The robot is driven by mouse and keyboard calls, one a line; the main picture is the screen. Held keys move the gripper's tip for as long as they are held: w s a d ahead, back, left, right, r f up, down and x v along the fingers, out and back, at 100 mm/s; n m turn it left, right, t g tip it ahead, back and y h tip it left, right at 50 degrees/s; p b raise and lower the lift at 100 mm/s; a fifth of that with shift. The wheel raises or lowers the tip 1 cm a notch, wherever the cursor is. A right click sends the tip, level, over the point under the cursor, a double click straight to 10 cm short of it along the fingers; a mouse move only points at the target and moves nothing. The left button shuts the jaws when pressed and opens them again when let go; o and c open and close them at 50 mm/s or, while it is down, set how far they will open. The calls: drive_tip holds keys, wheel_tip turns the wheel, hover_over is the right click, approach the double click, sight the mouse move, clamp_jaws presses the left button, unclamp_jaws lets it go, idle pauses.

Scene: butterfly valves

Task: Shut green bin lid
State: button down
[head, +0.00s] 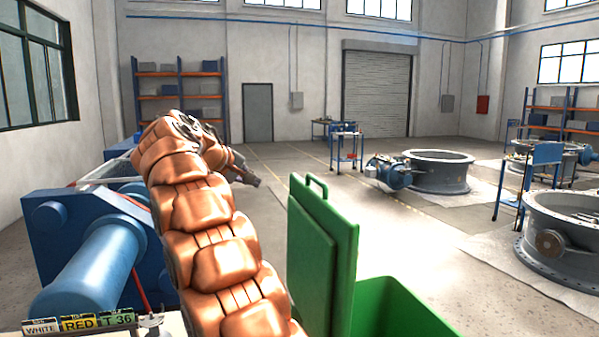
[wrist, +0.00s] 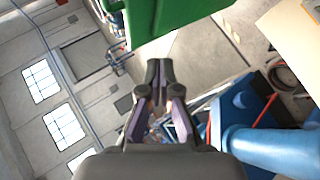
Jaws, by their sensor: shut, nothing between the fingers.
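The green bin (head: 395,312) stands at the lower middle right of the head view. Its green lid (head: 322,255) stands open, upright, with a handle (head: 317,187) at its top edge. The lid is to the right of my orange arm. My gripper (head: 256,182) is up and to the left of the lid, apart from it. In the wrist view my gripper (wrist: 160,65) is shut and empty, with a green surface (wrist: 165,20) of the bin or lid just past the fingertips; I cannot tell whether they touch.
A blue machine (head: 85,255) with a large cylinder stands at the left, close to my arm. Label plates (head: 78,323) lie at the lower left. Large round valves (head: 437,172) and a blue cart (head: 346,145) stand farther back.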

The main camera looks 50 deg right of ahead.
drive_tip(key=w+d+r+m+h, duration=0.1)
drive_tip(key=d+r+h, duration=0.1)
drive_tip(key=d+r, duration=0.25)
drive_tip(key=s+d+f+p, duration=0.1)
drive_tip(key=d+f, duration=0.4)
drive_tip(key=d, duration=0.7)
drive_tip(key=shift+s+d+f+m+g+p, duration=0.2)
drive_tip(key=shift+s+d+m+g+p, duration=0.1)
drive_tip(key=shift+d+g+p, duration=0.1)
